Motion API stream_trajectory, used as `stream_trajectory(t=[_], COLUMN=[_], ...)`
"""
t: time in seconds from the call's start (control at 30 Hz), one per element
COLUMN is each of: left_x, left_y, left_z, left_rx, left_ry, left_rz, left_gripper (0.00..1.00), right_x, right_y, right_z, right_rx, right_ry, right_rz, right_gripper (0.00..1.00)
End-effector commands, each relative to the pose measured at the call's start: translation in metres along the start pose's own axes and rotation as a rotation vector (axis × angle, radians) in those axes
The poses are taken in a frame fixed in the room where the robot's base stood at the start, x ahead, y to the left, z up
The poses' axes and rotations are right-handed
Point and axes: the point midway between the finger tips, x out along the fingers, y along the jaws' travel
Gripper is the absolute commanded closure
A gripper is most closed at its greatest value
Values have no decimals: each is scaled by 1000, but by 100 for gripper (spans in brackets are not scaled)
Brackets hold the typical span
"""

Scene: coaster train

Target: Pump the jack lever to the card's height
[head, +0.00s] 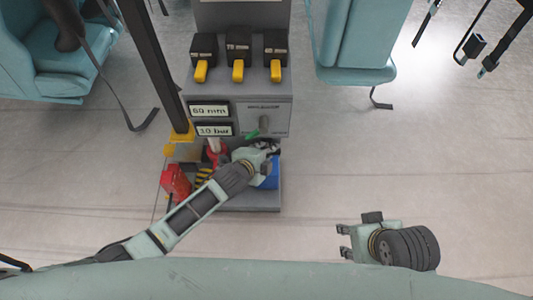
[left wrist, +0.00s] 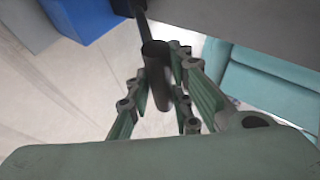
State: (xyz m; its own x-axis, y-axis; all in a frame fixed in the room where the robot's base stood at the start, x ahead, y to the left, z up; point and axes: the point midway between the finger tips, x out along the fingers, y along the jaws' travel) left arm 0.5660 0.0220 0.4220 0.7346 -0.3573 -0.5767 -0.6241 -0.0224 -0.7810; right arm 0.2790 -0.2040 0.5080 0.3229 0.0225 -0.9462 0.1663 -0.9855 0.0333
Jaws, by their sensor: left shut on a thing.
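The card (head: 209,111) reading what looks like 60 mm sits on the grey cabinet front, above a second card (head: 213,130) reading 10 bar. My left gripper (head: 269,149) is low at the cabinet, beneath the release panel. In the left wrist view its fingers are shut around the dark round grip of the jack lever (left wrist: 156,72), whose thin rod runs up out of the picture. The jack body is mostly hidden behind my left arm; I cannot make out its height. My right gripper (head: 343,240) is open and empty above bare floor.
A red box (head: 175,182) and a yellow-black striped piece (head: 203,176) stand left of my left forearm. A blue block (head: 270,178) is beside the gripper. Three yellow-handled switches (head: 238,71) are above. Teal seats (head: 355,45) flank the cabinet; floor at right is clear.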

Motion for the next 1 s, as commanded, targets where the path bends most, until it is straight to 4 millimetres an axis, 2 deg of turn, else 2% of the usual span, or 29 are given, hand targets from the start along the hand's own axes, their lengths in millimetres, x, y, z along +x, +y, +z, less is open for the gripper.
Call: stream_trajectory(t=[0.03, 0.2, 0.93, 0.97, 1.0], left_x=[0, 2, 4, 4, 4], left_y=[-15, -20, -23, -23, -23], left_z=[2, 2, 3, 3, 3], left_rx=[15, 16, 15, 15, 15], left_ry=[-1, -1, 0, 0, 0], left_rz=[-22, -23, -21, -21, -21], left_gripper=[100, 100, 100, 78, 75], right_x=[-3, -6, -8, -8, -8], right_y=[1, 1, 1, 1, 1], right_z=[6, 3, 2, 2, 2], right_rx=[1, 1, 0, 0, 0], right_ry=[-27, -20, -18, -18, -18], right_rz=[1, 1, 1, 1, 1], right_gripper=[63, 63, 63, 63, 63])
